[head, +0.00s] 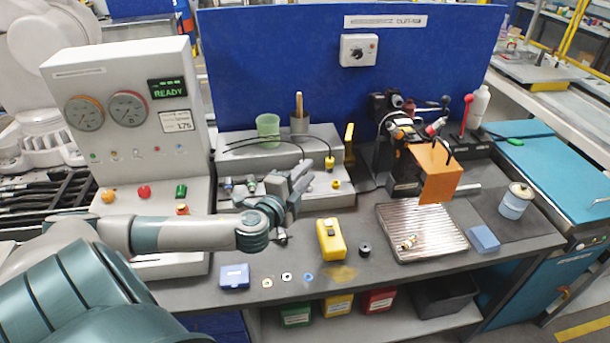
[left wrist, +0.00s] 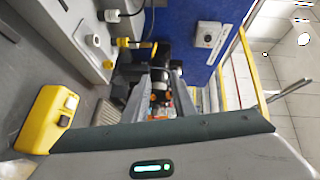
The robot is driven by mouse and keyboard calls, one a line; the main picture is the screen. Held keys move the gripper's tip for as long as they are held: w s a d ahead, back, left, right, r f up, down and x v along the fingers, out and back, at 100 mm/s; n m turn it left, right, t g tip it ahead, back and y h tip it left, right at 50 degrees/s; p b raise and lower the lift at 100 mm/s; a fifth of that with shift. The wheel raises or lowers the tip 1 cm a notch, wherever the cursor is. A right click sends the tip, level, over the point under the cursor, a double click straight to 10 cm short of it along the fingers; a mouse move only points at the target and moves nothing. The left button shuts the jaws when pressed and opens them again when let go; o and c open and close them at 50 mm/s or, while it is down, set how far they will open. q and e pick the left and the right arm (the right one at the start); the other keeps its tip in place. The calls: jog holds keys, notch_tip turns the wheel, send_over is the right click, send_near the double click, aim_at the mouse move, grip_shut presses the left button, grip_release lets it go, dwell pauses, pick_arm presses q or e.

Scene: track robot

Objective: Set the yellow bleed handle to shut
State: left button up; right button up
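A yellow upright handle (head: 349,143) stands at the right end of the grey manifold block (head: 235,145), at the back of the bench. A yellow piece that looks like it shows in the left wrist view (left wrist: 153,50), just beyond the fingers. A yellow fitting (head: 330,162) on a black hose and a yellow knob (head: 335,184) sit lower on the block. My left gripper (head: 303,173) is in front of the block, left of the yellow parts and apart from the upright handle. In the left wrist view its fingers (left wrist: 162,82) are apart with nothing between them. My right gripper is out of view.
A gauge panel (head: 130,110) stands at the left. A machine with an orange guard (head: 440,172) stands right. A yellow box (head: 331,239) and a ribbed tray (head: 455,248) lie in front.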

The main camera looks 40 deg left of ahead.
pick_arm(q)
grip_shut()
jog(key=w+a+f+n+b, duration=0.2)
jog(key=w+a+n+b, duration=0.1)
jog(key=n, duration=0.8)
jog(key=w+a+f+n+b, duration=0.1)
jog(key=w+a+n+b, duration=0.1)
jog(key=w+n, duration=0.4)
jog(key=w+a+f+n+t+b, duration=0.1)
jog(key=w+a+f+n+b, duration=0.1)
jog(key=n, duration=1.5)
jog(key=shift+w+a+f+y+b, duration=0.3)
jog(key=shift+w+a+b, duration=0.5)
jog(key=shift+w+b, duration=0.5)
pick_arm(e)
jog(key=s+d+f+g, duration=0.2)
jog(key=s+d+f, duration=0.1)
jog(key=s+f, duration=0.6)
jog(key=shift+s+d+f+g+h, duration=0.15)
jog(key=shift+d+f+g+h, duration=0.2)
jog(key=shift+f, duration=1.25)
pick_arm(q)
jog(key=shift+w, duration=0.15)
